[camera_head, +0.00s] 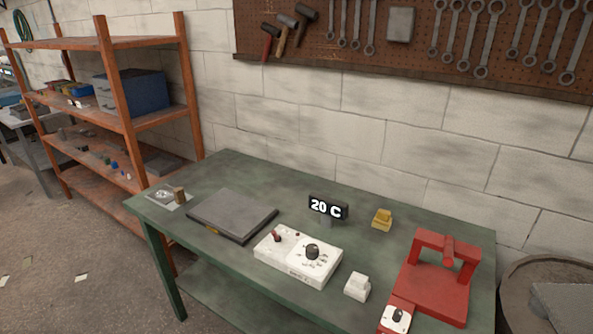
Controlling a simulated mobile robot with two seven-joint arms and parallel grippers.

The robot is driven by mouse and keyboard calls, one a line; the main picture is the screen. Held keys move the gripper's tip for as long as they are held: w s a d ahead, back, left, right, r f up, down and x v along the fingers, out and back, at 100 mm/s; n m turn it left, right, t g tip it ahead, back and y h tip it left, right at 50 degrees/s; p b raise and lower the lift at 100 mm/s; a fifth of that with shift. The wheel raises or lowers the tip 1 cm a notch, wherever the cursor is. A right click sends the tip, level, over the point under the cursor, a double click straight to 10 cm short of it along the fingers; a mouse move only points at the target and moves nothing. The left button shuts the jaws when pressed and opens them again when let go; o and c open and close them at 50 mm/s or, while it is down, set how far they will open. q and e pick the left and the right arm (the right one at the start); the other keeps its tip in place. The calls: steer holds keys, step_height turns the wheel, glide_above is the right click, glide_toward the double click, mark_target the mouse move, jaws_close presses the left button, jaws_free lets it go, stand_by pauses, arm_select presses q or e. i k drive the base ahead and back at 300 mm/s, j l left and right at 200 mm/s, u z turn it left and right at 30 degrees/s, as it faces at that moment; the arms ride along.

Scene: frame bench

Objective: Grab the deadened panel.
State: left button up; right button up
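A dark grey flat slab (232,212), which may be the deadened panel, lies flat on the green bench (365,225) at the left of its top. A small yellowish mark shows on its front edge. I cannot tell from its look whether it is deadened. Nothing lies on it. Neither of my grippers is in view.
A small brown cylinder (179,195) stands left. An orange shelf (115,100) is behind.

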mark_target(170, 198)
steer(key=i+j, duration=0.15)
steer(key=j, duration=0.2)
steer(key=i+j, duration=0.1)
steer(key=j, duration=0.2)
steer(key=i+j, duration=0.15)
steer(key=j, duration=0.2)
steer(key=i+j, duration=0.1)
steer(key=j, duration=0.2)
